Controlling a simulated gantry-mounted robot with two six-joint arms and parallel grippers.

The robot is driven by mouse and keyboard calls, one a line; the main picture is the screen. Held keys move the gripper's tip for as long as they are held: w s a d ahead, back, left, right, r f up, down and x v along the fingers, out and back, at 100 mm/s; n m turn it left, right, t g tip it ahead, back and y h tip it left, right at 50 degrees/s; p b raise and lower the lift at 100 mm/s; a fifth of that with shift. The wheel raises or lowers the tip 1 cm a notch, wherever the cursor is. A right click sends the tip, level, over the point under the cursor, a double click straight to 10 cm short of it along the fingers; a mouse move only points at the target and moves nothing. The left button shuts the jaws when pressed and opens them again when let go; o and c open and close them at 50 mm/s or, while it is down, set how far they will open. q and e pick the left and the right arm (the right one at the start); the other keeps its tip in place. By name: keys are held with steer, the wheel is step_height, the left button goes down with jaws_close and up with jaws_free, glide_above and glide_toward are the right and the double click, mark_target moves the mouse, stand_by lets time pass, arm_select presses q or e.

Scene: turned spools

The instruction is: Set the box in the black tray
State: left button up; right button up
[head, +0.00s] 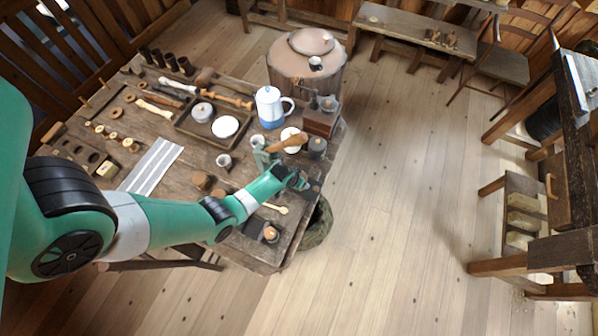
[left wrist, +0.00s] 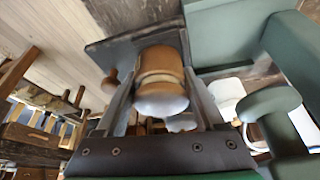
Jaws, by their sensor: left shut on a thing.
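My left gripper (head: 301,183) is over the right edge of the workbench (head: 200,165). In the left wrist view its two fingers (left wrist: 160,100) are shut on a small round turned wooden box (left wrist: 160,70), brown with a lighter band and a pale, shiny near end. In the head view the gripper mostly hides this box. A flat dark square, which looks like the black tray (left wrist: 108,54), shows just behind the box; a dark edge of it shows by the gripper in the head view (head: 313,189). I cannot tell whether box and tray touch. My right gripper is not in view.
Near the gripper stand a blue-and-white jug (head: 270,107), a wooden mallet (head: 288,143), a box-like mill (head: 320,120) and a grey pot (head: 317,147). A wooden spoon (head: 275,208) lies in front.

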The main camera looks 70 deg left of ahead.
arm_select(q)
steer(key=shift+f, duration=0.15)
steer(key=o, duration=1.4)
steer(key=shift+r, duration=0.3)
steer(key=p+v, duration=1)
steer(key=v, duration=0.2)
steer(key=shift+p, duration=0.4)
